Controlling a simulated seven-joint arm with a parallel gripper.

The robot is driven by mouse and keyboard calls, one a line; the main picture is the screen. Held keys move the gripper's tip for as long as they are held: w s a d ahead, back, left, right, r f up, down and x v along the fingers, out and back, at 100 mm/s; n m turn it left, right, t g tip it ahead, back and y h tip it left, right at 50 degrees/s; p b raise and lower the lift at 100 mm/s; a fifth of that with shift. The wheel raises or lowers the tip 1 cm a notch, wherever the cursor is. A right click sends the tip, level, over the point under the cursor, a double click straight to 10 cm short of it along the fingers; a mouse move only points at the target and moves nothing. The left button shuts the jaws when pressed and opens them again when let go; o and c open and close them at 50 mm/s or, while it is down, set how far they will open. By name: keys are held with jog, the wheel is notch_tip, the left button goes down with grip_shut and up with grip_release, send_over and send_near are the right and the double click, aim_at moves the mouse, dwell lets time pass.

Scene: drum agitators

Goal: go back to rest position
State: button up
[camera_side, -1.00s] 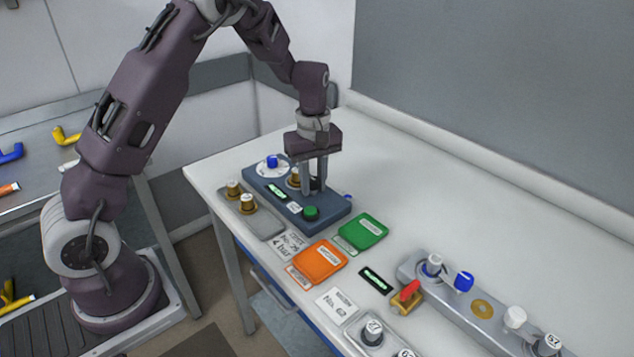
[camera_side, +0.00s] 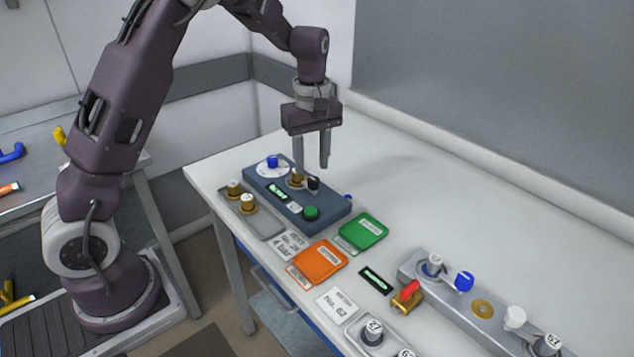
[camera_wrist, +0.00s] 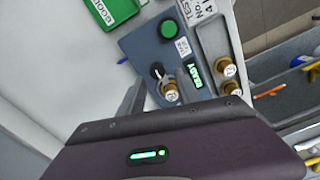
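My gripper (camera_side: 311,167) hangs above the dark blue-grey control box (camera_side: 332,212), fingers pointing down and spread apart, with nothing between them. The box also carries a blue knob on a white dial (camera_side: 272,163), a small lit display (camera_side: 278,191) and a green button (camera_side: 311,212). In the wrist view the display (camera_wrist: 195,75) reads READY, and the green button (camera_wrist: 168,29) is in sight.
A grey tray (camera_side: 258,220) with two brass fittings lies left of the box. Green (camera_side: 362,231) and orange (camera_side: 317,260) trays lie in front. A grey fixture (camera_side: 408,268) with several knobs is at the right. The table's back is clear (camera_side: 430,185).

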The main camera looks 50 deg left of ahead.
jog(key=s+d+r+m+t+h, duration=0.1)
jog(key=s+d+r+m, duration=0.25)
jog(key=s+r, duration=0.3)
jog(key=s+d+r+m+t, duration=0.2)
jog(key=s+d+r+m, duration=0.15)
jog(key=s+r, duration=0.3)
jog(key=s+d+m+t, duration=0.2)
jog(key=s+m, duration=0.5)
jog(key=s, duration=0.7)
jog(key=shift+d+r+m+t+y, duration=0.2)
jog(key=shift+m+t+y, duration=0.1)
jog(key=shift+m+y, duration=0.1)
